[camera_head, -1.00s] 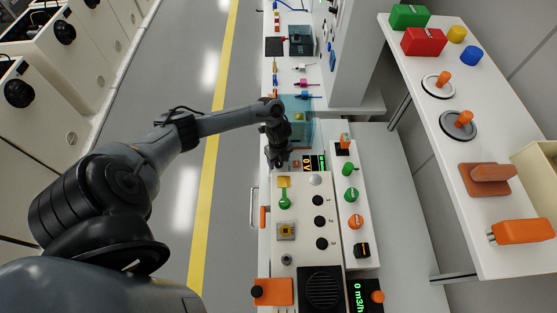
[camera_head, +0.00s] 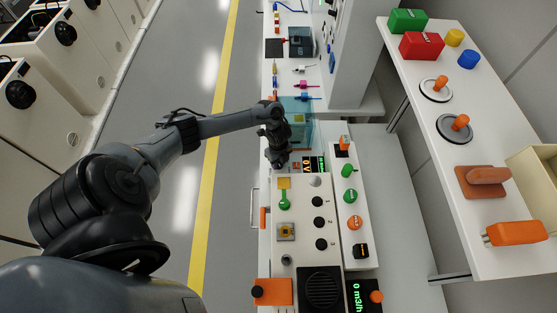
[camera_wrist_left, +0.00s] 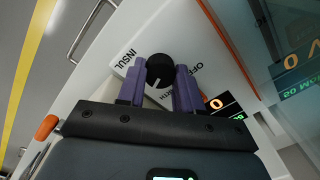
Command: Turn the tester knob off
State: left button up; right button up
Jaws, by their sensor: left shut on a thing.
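The tester knob (camera_wrist_left: 160,67) is round and black with a white pointer line, in the left wrist view. It sits on a white panel (camera_wrist_left: 205,45) with printed labels, including INSUL on the left and OFF on the right. The pointer line faces down toward my gripper, not at OFF. My left gripper (camera_wrist_left: 161,80) has its two purple fingers shut on the knob, one on each side. In the head view, my left gripper (camera_head: 276,162) is at the tester's upper end and hides the knob. My right gripper is not in view.
A black display (camera_head: 313,164) with orange and green digits is beside the gripper. A translucent blue box (camera_head: 298,125) stands close behind it. More knobs and buttons line the panel nearer me. A white side shelf (camera_head: 470,130) holds coloured blocks.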

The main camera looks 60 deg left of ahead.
pick_arm(q)
jog(key=n+p, duration=0.5)
jog(key=shift+r, duration=0.25)
jog(key=n+p, duration=0.4)
jog(key=n, duration=0.1)
jog(key=shift+d+n, duration=0.1)
jog(key=shift+n, duration=0.2)
jog(key=n+p, duration=0.1)
jog(key=n, duration=0.1)
jog(key=shift+f+n+p, duration=0.1)
jog(key=shift+n+p, duration=0.2)
jog(key=shift+p, duration=0.05)
jog(key=n+p, duration=0.1)
jog(key=n, duration=0.2)
jog(key=shift+n+p, duration=0.3)
jog(key=shift+p, duration=0.05)
jog(key=n+p, duration=0.1)
jog(key=n, duration=0.2)
jog(key=shift+d, duration=0.1)
jog(key=shift+f+n+p, duration=0.1)
jog(key=shift+n+p, duration=0.4)
jog(key=shift+n, duration=1)
jog(key=o, duration=1)
